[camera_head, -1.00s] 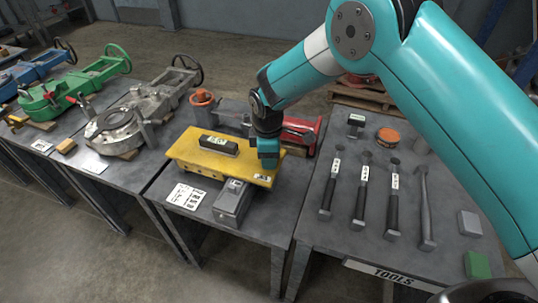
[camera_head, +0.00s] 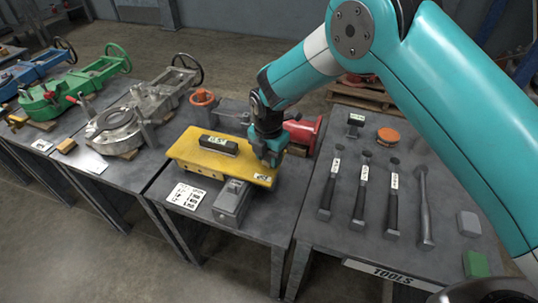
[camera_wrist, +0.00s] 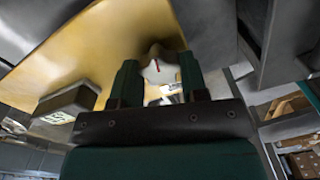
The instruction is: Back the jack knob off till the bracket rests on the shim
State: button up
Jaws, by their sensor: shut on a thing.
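The yellow bracket (camera_head: 205,160) lies over grey blocks on the middle bench. It also fills the upper left of the wrist view (camera_wrist: 110,50). My gripper (camera_head: 270,160) is at its right end, pointing down. In the wrist view my gripper (camera_wrist: 158,75) is shut on a pale knob (camera_wrist: 158,65) with a red mark, which I take for the jack knob. The fingers sit on either side of it. A black spirit level (camera_head: 219,145) with a green vial lies on top of the bracket. I cannot make out the shim or any gap under the bracket.
A grey block (camera_head: 232,203) and a white marked card (camera_head: 185,196) are in front of the bracket. A red vise (camera_head: 304,134) stands close behind my gripper. Several long-handled tools (camera_head: 360,195) lie on the right bench. An orange handwheel (camera_head: 202,97) is behind the bracket.

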aim_at(269, 158)
jog(key=n, duration=0.5)
jog(key=shift+w+r+n, duration=0.1)
jog(key=shift+r+n, duration=0.05)
jog(key=shift+n, duration=0.15)
jog(key=n, duration=0.5)
jog(key=shift+n, duration=0.3)
jog(key=o, duration=0.9)
notch_tip(269, 158, up, 17)
jog(key=shift+r, duration=0.15)
